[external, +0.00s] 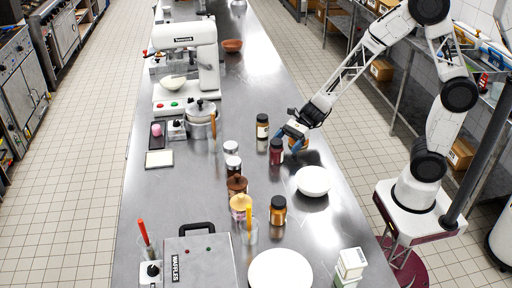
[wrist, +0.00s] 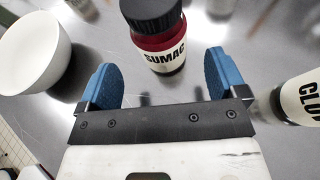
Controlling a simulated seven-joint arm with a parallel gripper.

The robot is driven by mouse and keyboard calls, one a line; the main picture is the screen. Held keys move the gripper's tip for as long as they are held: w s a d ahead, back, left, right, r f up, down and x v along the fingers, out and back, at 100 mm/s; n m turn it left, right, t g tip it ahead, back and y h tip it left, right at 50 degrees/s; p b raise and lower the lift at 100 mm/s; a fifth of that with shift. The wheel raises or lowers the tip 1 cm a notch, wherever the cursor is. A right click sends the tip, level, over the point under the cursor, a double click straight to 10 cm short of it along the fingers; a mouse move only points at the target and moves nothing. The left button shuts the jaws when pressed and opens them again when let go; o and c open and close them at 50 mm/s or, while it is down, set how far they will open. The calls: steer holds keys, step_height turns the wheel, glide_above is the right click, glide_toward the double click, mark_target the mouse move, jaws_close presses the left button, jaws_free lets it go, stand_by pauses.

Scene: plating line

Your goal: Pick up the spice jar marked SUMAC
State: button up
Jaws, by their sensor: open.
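The jar marked SUMAC (wrist: 163,50) has a dark lid, dark red contents and a white label. It stands just ahead of my gripper (wrist: 158,78) in the wrist view, roughly centred between the blue fingers and beyond their tips. My gripper is open with nothing between the fingers. In the external view, a dark red jar (external: 276,153) stands beside my gripper (external: 291,137), which is low over the counter. Its label cannot be read there.
A jar with a label starting "CLO" (wrist: 302,98) stands right of my gripper in the wrist view. A white bowl (wrist: 35,50) is to the left. In the external view, another dark-lidded jar (external: 262,128) stands near the gripper. Several jars line the counter (external: 255,75).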

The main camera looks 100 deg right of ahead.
mark_target(276, 152)
steer(key=shift+w+a+f, duration=0.15)
steer(key=shift+w, duration=0.15)
steer(key=shift+w+a, duration=0.1)
steer(key=shift+x, duration=2.5)
steer(key=c, duration=1.2)
steer(key=shift+o, duration=0.2)
